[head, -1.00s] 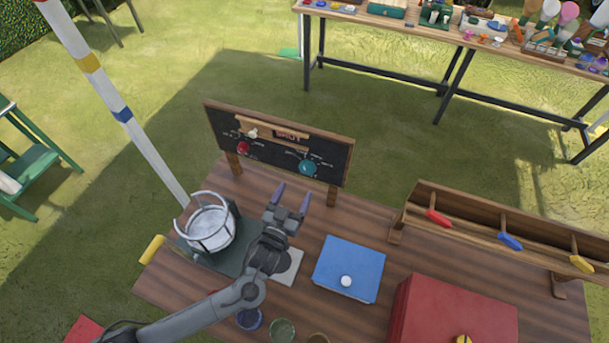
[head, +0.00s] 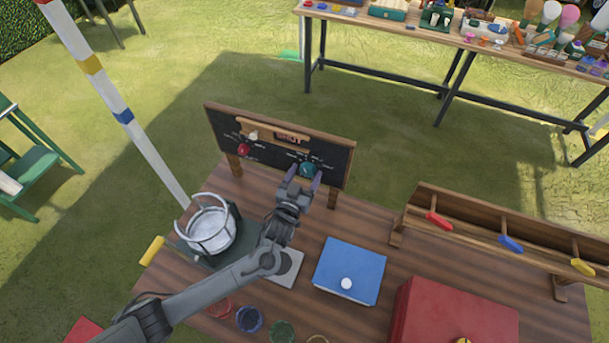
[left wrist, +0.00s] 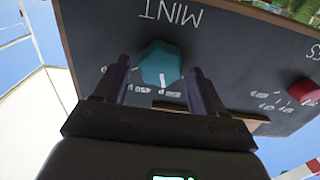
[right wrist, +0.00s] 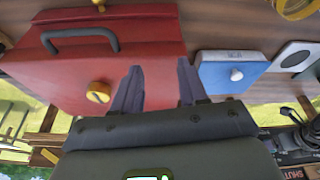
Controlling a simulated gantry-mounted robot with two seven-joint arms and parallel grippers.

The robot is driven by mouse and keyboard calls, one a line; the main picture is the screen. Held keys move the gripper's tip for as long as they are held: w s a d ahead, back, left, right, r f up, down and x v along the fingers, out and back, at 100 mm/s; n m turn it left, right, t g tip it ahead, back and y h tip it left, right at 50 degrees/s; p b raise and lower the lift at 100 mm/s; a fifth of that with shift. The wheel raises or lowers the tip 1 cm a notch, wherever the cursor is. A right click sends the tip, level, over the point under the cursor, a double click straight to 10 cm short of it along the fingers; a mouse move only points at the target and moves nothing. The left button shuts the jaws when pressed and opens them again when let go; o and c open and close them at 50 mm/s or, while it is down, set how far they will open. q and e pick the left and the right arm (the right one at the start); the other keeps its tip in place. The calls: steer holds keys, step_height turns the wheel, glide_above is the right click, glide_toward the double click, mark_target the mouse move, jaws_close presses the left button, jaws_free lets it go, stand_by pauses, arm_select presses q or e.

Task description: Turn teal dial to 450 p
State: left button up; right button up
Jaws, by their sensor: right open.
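The teal dial (head: 308,170) is on the right part of a black board (head: 226,130) that stands upright at the table's far edge. In the left wrist view the teal dial (left wrist: 161,64) shows between my left gripper's fingers, under the word MINT. My left gripper (head: 300,180) is open, its two purple fingertips on either side of the dial; I cannot tell whether they touch it. The numbers round the dial are too small to read. My right gripper (right wrist: 155,75) is open and empty in the right wrist view, facing a red box (right wrist: 150,30).
A red dial (head: 243,150) is on the board's left part. A wire-ringed white pot (head: 208,232) stands left of my left arm. A blue box (head: 349,270) and several paint pots lie nearer. A wooden rack (head: 480,230) with coloured handles stands at the right.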

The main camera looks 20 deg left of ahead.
arm_select(q)
steer(key=c, duration=0.9)
steer(key=shift+m, duration=0.4)
steer(key=m+p, duration=0.2)
steer(key=m, duration=0.1)
steer(key=shift+d+r, duration=0.1)
steer(key=shift+m+p, duration=0.55)
steer(key=shift+m, duration=1.45)
steer(key=o, duration=1)
steer(key=shift+o, duration=0.2)
